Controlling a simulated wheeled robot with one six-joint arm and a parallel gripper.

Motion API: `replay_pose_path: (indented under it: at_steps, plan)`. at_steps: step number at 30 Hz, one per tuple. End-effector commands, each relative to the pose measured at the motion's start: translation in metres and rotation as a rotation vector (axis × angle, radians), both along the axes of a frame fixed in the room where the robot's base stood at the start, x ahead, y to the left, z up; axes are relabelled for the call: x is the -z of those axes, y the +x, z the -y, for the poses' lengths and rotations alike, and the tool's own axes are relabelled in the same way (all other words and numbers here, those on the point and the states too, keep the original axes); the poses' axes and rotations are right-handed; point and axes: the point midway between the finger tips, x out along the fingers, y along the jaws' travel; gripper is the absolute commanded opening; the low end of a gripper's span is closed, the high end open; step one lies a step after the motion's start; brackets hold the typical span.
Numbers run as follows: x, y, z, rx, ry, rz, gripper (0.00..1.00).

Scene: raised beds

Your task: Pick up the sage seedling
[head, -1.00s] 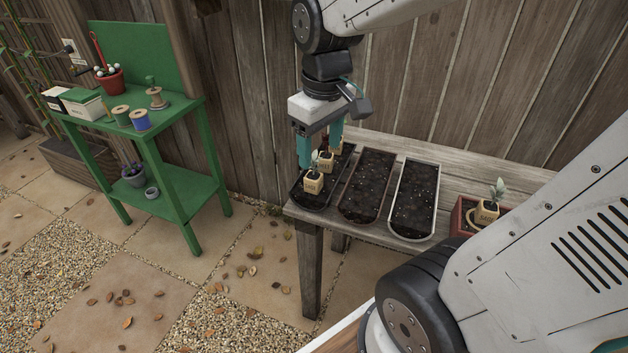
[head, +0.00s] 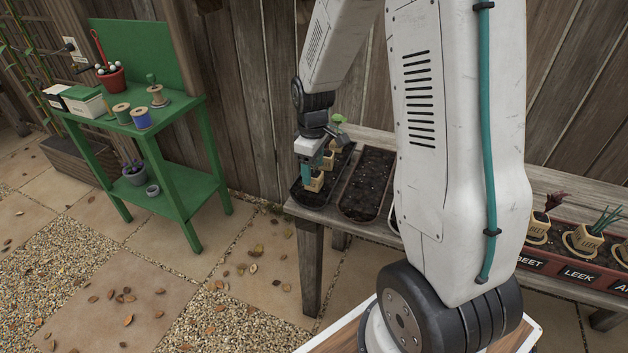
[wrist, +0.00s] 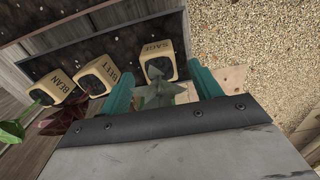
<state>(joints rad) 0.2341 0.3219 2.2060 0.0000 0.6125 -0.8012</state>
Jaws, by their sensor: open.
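The sage seedling is a grey-green plant (wrist: 156,92) in a square tan pot (wrist: 157,65) marked SAGE. In the head view its pot (head: 314,185) stands at the near end of the dark tray (head: 305,201), partly hidden by my gripper (head: 314,172). In the wrist view my gripper (wrist: 162,78) is open, with one teal finger on each side of the seedling. The fingertips reach near the pot's sides; I cannot tell whether they touch it. The fingers hold nothing.
Pots marked BEET (wrist: 100,73) and BEAN (wrist: 54,86) stand in a row beside the sage pot. A brown soil tray (head: 365,182) is to the right. A labelled red planter (head: 570,270) holds more pots. A green stand (head: 180,180) is at left.

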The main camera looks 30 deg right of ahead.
Motion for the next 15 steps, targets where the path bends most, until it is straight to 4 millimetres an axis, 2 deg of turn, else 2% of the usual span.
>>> replay_pose_path:
  at_steps: [3, 6, 15]
  plan:
    - [0.021, 0.0, -0.001, 0.0, 0.001, -0.006, 0.64]
    - [0.032, 0.0, -0.001, 0.0, 0.001, -0.004, 0.64]
    - [0.038, 0.0, -0.001, 0.001, 0.0, -0.001, 0.64]
